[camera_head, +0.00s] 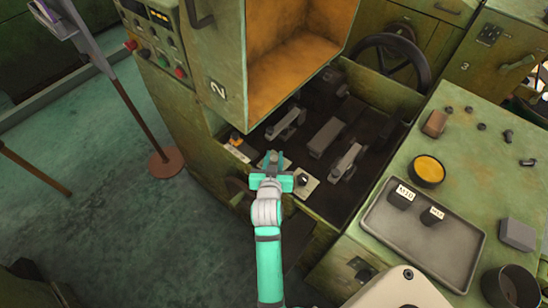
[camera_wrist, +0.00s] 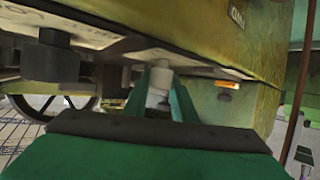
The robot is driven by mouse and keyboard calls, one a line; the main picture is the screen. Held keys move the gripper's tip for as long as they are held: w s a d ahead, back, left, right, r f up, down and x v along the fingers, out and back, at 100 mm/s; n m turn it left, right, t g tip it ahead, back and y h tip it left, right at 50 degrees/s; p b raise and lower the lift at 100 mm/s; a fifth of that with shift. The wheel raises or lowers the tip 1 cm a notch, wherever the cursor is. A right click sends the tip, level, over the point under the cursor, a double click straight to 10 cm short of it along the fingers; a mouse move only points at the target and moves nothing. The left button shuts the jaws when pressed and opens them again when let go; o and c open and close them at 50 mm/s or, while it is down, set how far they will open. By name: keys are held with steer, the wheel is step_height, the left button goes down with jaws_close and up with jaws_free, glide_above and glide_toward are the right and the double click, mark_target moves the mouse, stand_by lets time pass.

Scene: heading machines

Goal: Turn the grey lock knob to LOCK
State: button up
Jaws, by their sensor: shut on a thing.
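The grey lock knob (camera_wrist: 159,80) shows in the wrist view as a small pale cylinder hanging between the two teal fingers. My gripper (camera_wrist: 160,100) is shut on it. In the head view my gripper (camera_head: 272,168) is at the front edge of the machine's open bay and mostly covers the knob. The knob's pointing direction and its LOCK marking cannot be read. A dark knob (camera_head: 303,180) on a pale plate sits just right of my gripper. A dark knob also shows at the left of the wrist view (camera_wrist: 50,58).
The orange-lined open housing (camera_head: 295,55) marked 2 stands above the bay. A handwheel (camera_head: 390,62) is at the back. A pole on a round base (camera_head: 170,162) stands left on open floor.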

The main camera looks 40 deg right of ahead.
steer(key=n+t+y, duration=0.2)
steer(key=n+y, duration=0.4)
steer(key=y, duration=0.1)
steer(key=shift+s+t, duration=0.1)
steer(key=shift+t, duration=0.3)
steer(key=shift+f+n+y, duration=0.1)
steer(key=shift+n+y, duration=0.7)
steer(key=shift+n, duration=0.1)
steer(key=o, duration=1)
steer(key=shift+o, duration=0.2)
steer(key=shift+a, duration=0.1)
